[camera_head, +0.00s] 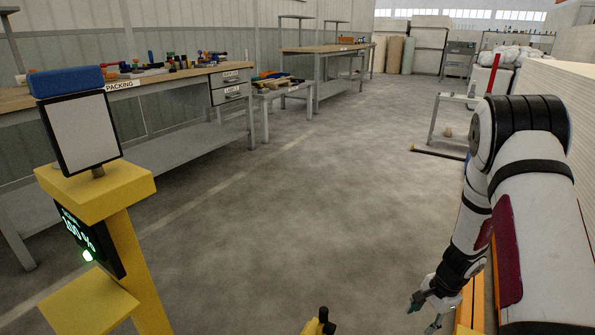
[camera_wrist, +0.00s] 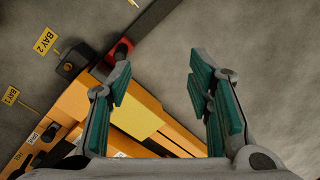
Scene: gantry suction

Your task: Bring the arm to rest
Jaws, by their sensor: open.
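My arm (camera_head: 480,215) is white and black, bent at the right of the head view, with its forearm hanging down. My gripper (camera_head: 425,312) is at the lower right of that view, beside orange structure. In the wrist view my gripper (camera_wrist: 170,90) shows two green-padded fingers spread wide apart. Nothing is between the fingers. Below them are an orange-yellow machine part (camera_wrist: 140,110) and grey floor.
A yellow stand (camera_head: 125,240) with a screen reading 100 % and a tilted panel is at the left. A packing bench (camera_head: 180,85) with small items lines the left wall. Tags reading BAY 2 (camera_wrist: 45,40) and BAY 1 (camera_wrist: 12,97) show in the wrist view. The middle floor is clear.

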